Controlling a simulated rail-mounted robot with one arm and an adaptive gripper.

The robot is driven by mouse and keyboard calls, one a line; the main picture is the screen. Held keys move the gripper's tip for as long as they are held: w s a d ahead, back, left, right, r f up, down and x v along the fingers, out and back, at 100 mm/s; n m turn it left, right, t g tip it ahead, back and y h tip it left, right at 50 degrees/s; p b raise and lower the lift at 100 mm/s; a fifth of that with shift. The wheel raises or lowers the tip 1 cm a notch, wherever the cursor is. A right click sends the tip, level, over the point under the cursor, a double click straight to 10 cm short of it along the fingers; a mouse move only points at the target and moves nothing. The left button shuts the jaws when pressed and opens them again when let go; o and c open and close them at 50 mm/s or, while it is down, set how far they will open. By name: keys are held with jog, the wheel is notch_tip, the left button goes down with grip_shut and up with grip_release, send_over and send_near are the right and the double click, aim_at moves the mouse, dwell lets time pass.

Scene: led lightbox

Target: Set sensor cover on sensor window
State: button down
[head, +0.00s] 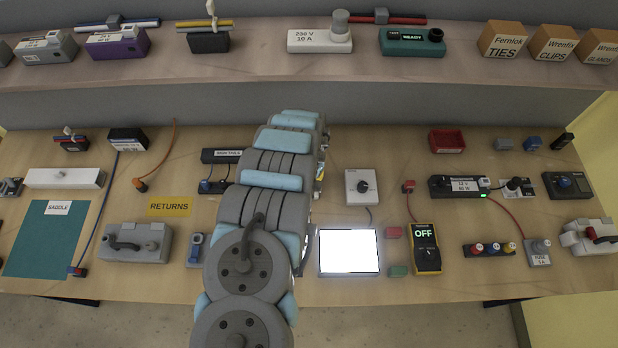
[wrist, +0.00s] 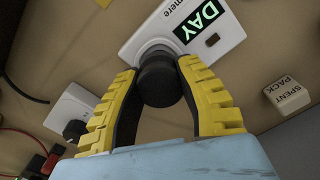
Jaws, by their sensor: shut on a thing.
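In the wrist view the sensor cover (wrist: 161,84) is a dark round cap. My gripper (wrist: 158,70) has its two yellow fingers shut on the cap's sides. Beyond the cap is a white device (wrist: 215,52) with a green-lit DAY display. A round grey collar (wrist: 153,50) on this device shows just past the cap, probably around the sensor window. The window itself is hidden by the cap. The cap overlaps the collar in the picture; I cannot tell if they touch. In the head view my arm hides the device, the cap and most of the gripper.
A white box with a dark knob (head: 361,187) stands close by, also in the wrist view (wrist: 73,115). A SPENT PACK block (wrist: 288,95) lies to the right there. A bright light panel (head: 348,252) and an OFF meter (head: 425,248) sit right of my arm.

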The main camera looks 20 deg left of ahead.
jog(key=shift+f, duration=0.45)
jog(key=c, duration=0.7)
grip_release()
jog(key=shift+r+p, duration=2.2)
jog(key=shift+r, duration=1.75)
